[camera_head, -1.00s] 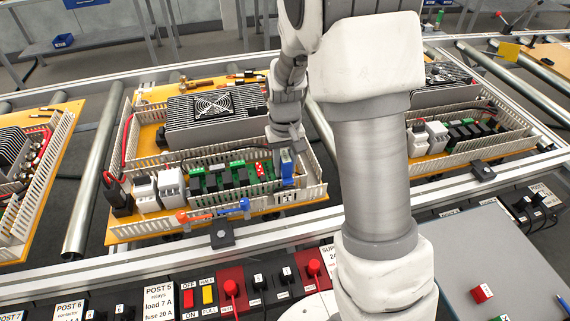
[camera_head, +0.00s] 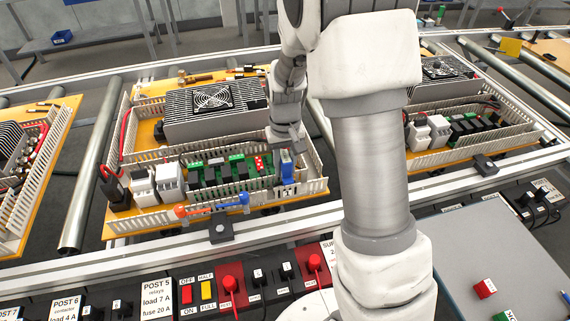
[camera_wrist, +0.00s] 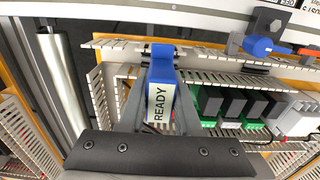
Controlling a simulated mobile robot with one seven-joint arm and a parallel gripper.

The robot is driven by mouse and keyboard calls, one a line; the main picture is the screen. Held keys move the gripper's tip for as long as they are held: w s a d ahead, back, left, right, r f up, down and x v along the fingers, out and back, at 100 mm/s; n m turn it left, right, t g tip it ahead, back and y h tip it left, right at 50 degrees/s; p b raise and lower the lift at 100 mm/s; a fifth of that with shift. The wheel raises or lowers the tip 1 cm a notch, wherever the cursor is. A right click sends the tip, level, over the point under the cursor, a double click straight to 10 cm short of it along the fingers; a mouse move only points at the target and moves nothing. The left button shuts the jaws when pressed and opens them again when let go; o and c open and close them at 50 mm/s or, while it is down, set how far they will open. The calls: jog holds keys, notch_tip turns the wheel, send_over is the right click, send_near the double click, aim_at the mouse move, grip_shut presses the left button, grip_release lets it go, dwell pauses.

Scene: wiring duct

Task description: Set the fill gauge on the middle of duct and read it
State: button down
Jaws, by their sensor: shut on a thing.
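My gripper (camera_head: 286,138) is shut on the fill gauge (camera_head: 287,168), a blue block held upright. In the wrist view the gauge (camera_wrist: 161,72) sits between my two fingers (camera_wrist: 158,112) and shows a white label reading READY. The gauge is at the right part of the front slotted duct (camera_head: 160,219) on the orange board. In the wrist view its far end overlaps the pale duct (camera_wrist: 212,62). I cannot tell whether it touches the duct.
Behind the duct stands a row of green-and-black relays (camera_head: 212,172). A finned fan unit (camera_head: 215,112) is further back. A red-and-blue tool (camera_head: 212,208) lies across the front edge near a black block (camera_head: 221,229). More boards stand left and right.

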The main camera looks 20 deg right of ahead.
aim_at(285, 155)
jog(key=shift+f+b, duration=0.85)
jog(key=shift+f, duration=0.45)
jog(key=c, duration=0.5)
grip_release()
jog(key=shift+r, duration=0.1)
notch_tip(285, 155, up, 17)
jog(key=p, duration=0.3)
jog(key=shift+w+r, duration=0.1)
jog(key=shift+r, duration=0.1)
